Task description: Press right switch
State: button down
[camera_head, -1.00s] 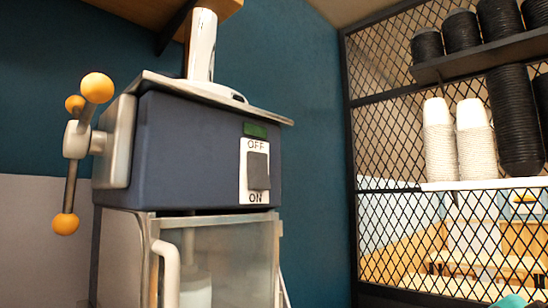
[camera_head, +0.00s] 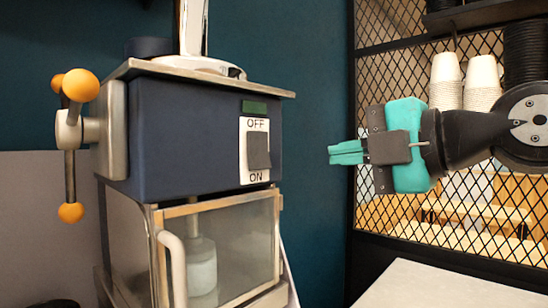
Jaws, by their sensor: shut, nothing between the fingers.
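A grey rocker switch (camera_head: 258,151) sits on a white plate marked OFF above and ON below. It is on the right part of the front of a dark blue machine (camera_head: 185,130). A green indicator (camera_head: 254,107) is just above the plate. My gripper (camera_head: 332,153) is to the right of the switch, at about its height in the picture, with teal fingers pointing left. The fingers are together and empty. A gap shows between the fingertips and the machine. No other switch is in view.
A lever with orange knobs (camera_head: 80,86) sticks out at the machine's left. A clear-doored compartment (camera_head: 230,250) with a white handle is below. A black mesh partition (camera_head: 390,90) and stacked cups (camera_head: 483,85) stand behind my arm. A pale counter (camera_head: 440,287) lies at lower right.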

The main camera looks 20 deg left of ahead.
jog(key=p+x, duration=0.4)
jog(key=x, duration=0.2)
jog(key=p+x, duration=0.3)
jog(key=x, duration=0.3)
jog(key=shift+s+r+p, duration=0.1)
jog(key=shift+r+p, duration=0.15)
jog(key=shift+p, duration=0.15)
jog(key=shift+a+f, duration=0.2)
jog(key=shift+a, duration=0.2)
jog(key=shift+w+a+f+y+b, duration=0.1)
jog(key=shift+w+a+y+b, duration=0.15)
jog(key=shift+b, duration=0.9)
jog(key=shift+s+d+f+b, duration=0.2)
jog(key=shift+d+f+b, duration=0.15)
jog(key=shift+d+b, duration=0.35)
jog(key=b, duration=0.9)
send_near(264, 168)
jog(key=s+d+f, duration=0.2)
jog(key=d, duration=0.3)
jog(key=shift+s+d+f, duration=0.15)
jog(key=shift+d, duration=0.05)
